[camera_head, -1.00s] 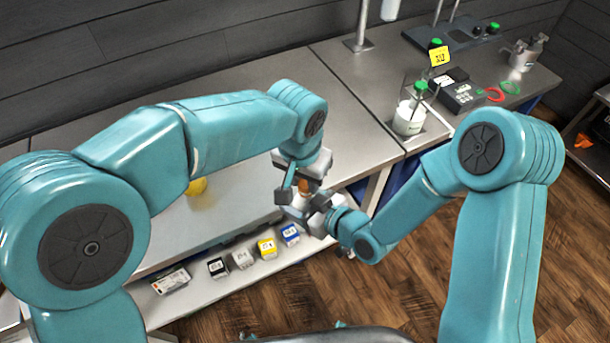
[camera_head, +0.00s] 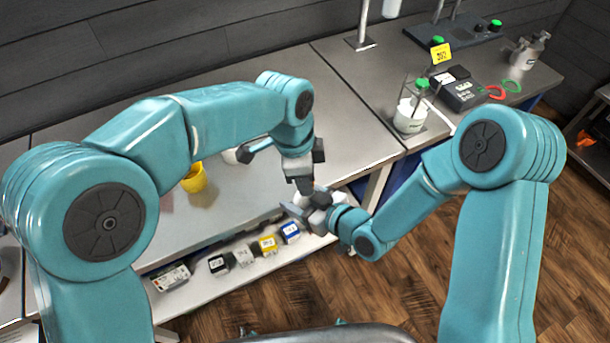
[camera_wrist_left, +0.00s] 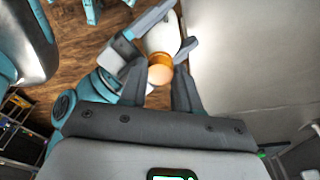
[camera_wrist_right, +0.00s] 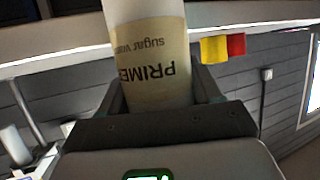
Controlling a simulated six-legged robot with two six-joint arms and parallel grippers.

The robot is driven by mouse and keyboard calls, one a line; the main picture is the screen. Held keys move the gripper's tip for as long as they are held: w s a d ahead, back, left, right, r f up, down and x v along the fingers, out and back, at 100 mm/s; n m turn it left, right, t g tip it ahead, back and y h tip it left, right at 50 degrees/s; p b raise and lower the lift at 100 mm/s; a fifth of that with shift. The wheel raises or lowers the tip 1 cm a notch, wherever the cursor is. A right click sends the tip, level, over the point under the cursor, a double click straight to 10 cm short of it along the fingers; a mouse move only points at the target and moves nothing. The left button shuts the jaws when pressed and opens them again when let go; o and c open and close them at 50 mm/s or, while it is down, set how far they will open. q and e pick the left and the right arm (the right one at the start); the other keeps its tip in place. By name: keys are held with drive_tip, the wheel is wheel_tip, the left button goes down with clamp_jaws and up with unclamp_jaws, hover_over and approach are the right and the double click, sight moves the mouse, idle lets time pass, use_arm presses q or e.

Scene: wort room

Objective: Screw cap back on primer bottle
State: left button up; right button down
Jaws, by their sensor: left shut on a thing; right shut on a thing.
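The primer bottle (camera_wrist_right: 155,60) is white with a cream label reading PRIMER. My right gripper (camera_wrist_right: 160,95) is shut around its body. In the head view, the grippers meet in front of the bench and hide most of the bottle and cap.
A yellow cup (camera_head: 194,178) stands on the steel bench (camera_head: 345,110), left of the grippers. Several small labelled boxes, including a yellow-fronted one (camera_head: 267,245), sit on a lower shelf. A white container with a green-topped bottle (camera_head: 410,115) stands at right.

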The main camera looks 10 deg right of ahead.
use_arm(q)
drive_tip(key=m, duration=0.5)
drive_tip(key=shift+w+g, duration=0.1)
drive_tip(key=shift+g, duration=0.2)
drive_tip(key=m, duration=0.2)
drive_tip(key=shift+d+m, duration=0.1)
drive_tip(key=shift+m, duration=0.3)
drive_tip(key=m+y, duration=0.1)
drive_tip(key=m, duration=0.4)
drive_tip(key=shift+w+d+g, duration=0.1)
drive_tip(key=shift+g, duration=0.3)
drive_tip(key=m, duration=0.5)
drive_tip(key=shift+d+m+y, duration=0.1)
drive_tip(key=shift+m+y, duration=0.2)
drive_tip(key=shift+y, duration=0.1)
drive_tip(key=m, duration=0.5)
drive_tip(key=shift+y, duration=0.4)
drive_tip(key=o, duration=1)
